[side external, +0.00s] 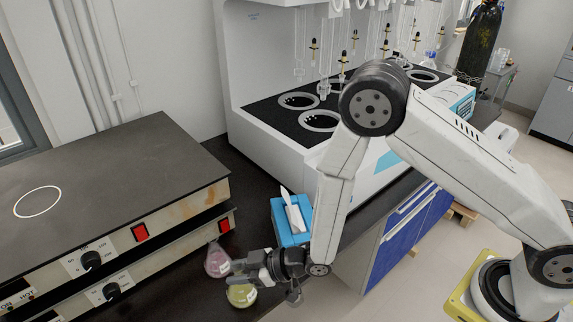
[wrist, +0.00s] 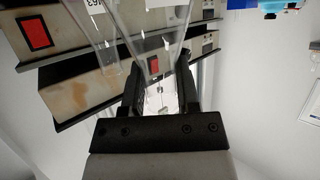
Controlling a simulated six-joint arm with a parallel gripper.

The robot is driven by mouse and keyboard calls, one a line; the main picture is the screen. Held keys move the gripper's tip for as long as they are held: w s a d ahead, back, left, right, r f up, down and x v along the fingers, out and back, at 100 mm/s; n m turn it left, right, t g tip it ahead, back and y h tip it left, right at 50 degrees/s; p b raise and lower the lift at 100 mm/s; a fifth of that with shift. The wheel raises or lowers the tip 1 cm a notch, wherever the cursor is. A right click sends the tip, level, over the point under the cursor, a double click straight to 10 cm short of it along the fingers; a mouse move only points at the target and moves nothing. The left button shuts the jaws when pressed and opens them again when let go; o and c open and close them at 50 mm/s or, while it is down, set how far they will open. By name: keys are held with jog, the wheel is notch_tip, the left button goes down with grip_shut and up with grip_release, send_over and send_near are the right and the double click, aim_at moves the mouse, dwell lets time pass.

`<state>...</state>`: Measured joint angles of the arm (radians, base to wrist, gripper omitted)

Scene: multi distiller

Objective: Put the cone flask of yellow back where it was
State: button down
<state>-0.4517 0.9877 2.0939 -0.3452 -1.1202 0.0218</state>
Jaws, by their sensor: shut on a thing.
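The cone flask of yellow (side external: 241,295) is near the front edge of the dark bench, at the lower middle of the side view. My gripper (side external: 238,275) reaches it from the right and is shut on its neck. In the wrist view, clear glass (wrist: 152,35) stands between the fingers of my gripper (wrist: 160,88); no yellow shows there. I cannot tell whether the flask's base touches the bench. A flask of pink liquid (side external: 218,263) is just behind it, very close. A second labelled glass (wrist: 92,30) shows left of the held one in the wrist view.
Stacked hot plates (side external: 120,190) with red switches fill the left of the bench. A blue tissue box (side external: 288,222) stands behind and right of my gripper. The white distiller (side external: 300,125) stands at the back, with glassware hanging above it. Free bench around the flasks is narrow.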

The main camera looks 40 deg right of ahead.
jog(key=shift+f, duration=0.2)
jog(key=shift+f, duration=0.1)
jog(key=shift+c, duration=1.7)
grip_release()
jog(key=shift+s+d+r, duration=0.3)
jog(key=shift+s+d, duration=0.05)
jog(key=shift+d, duration=0.05)
jog(key=v, duration=1.1)
jog(key=shift+f, duration=0.1)
